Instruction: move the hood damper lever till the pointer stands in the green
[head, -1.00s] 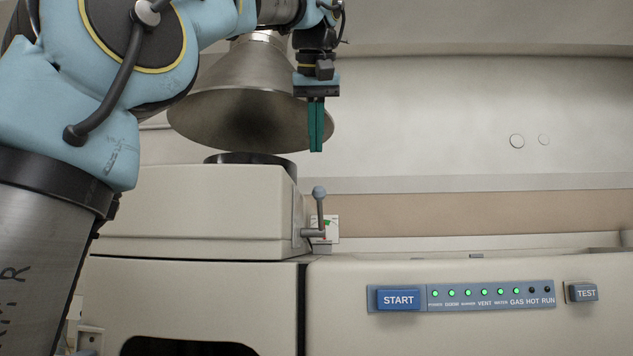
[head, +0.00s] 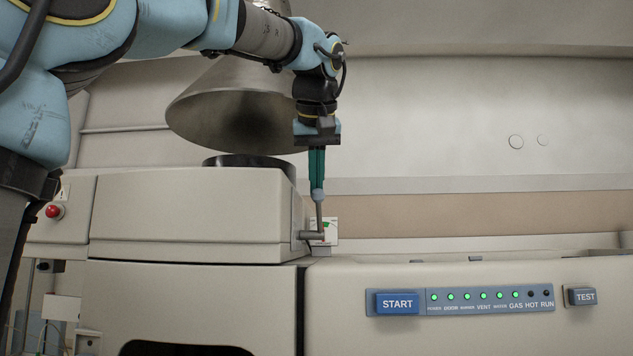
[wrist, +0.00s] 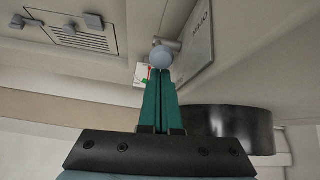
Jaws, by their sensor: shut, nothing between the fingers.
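The hood damper lever (head: 320,214) stands on the right side of the beige upper housing, close to upright, with a round blue-grey knob (head: 318,195). My gripper (head: 317,186) points straight down with its green fingers together. The fingertips are right at the top of the knob; I cannot tell whether they touch. The wrist view also shows the knob (wrist: 162,57) just beyond the fingertips (wrist: 160,73). Behind the lever is a white scale card (head: 333,229) with a green patch; the card also shows in the wrist view (wrist: 142,74). The pointer's exact place on it is unclear.
The metal hood (head: 235,105) hangs left of my gripper above a black round collar (head: 248,160). The front panel carries a START button (head: 397,302), several lights and a TEST button (head: 582,296). The wall side to the right is free.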

